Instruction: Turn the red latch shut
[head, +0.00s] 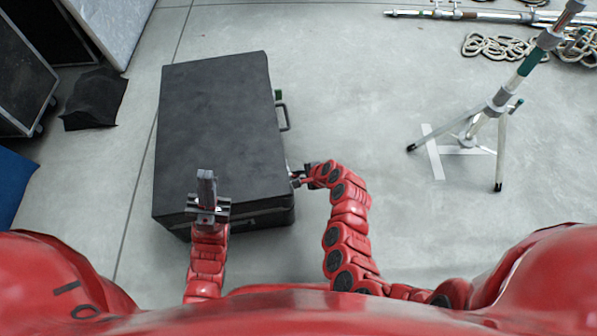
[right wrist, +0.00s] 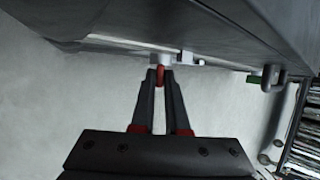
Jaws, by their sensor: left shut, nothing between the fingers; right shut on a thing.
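A dark grey case (head: 220,120) lies on the floor with its lid closed. In the right wrist view the red latch (right wrist: 160,74) sits on the case's side, next to a pale metal fitting (right wrist: 178,58). My right gripper (head: 297,176) is at the case's right side; in the right wrist view its fingers (right wrist: 160,82) are shut on the red latch. In the head view the latch is too small to tell from the gripper. My left gripper (head: 206,176) is shut and empty over the near part of the lid.
A green-ended handle (head: 284,115) sticks out from the case's right side, further back than my right gripper. A tripod stand (head: 490,110) and coiled rope (head: 495,47) are at the right. A black cloth (head: 94,98) lies left.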

